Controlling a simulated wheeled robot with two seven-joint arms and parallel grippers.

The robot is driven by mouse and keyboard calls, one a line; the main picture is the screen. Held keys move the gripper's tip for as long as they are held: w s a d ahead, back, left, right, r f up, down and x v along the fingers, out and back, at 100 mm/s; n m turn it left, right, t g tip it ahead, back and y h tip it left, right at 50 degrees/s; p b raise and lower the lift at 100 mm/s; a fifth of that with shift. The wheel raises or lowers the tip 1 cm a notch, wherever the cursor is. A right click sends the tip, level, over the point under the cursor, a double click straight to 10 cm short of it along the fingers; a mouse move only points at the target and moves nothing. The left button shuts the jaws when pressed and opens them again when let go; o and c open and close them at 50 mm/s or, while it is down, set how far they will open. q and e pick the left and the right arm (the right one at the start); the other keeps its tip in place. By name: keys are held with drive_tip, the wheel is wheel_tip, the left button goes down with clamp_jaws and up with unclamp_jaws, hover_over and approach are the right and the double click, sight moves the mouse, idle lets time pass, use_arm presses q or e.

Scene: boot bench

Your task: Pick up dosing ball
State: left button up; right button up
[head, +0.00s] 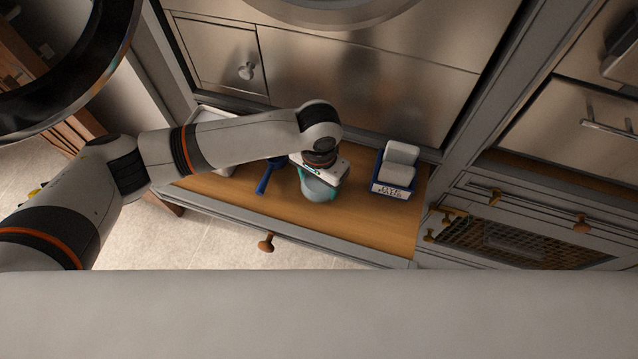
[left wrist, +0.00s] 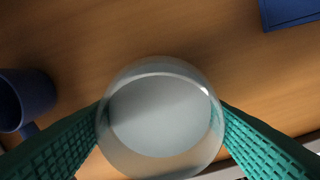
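The dosing ball (head: 318,190) is a translucent, whitish round ball on the wooden bench top, directly under my left gripper. In the left wrist view the dosing ball (left wrist: 160,115) fills the middle, and the wood shows around it. My left gripper (left wrist: 161,112) has its two teal ridged fingers on opposite sides of the ball, at its edges. Whether they press on it or only stand around it, I cannot tell. In the head view the gripper body hides the top of the ball. My right gripper is not in view.
A blue tray (head: 392,192) with white blocks stands right of the ball. A blue item with a handle (head: 263,186) lies to the left; a dark blue cup-like shape (left wrist: 30,98) shows in the left wrist view. A metal-fronted appliance (head: 370,75) rises behind. Bare wood (head: 350,225) lies in front.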

use_arm(q)
drive_tip(key=c, duration=0.3)
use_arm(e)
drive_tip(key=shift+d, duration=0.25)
use_arm(q)
drive_tip(key=shift+r, duration=0.1)
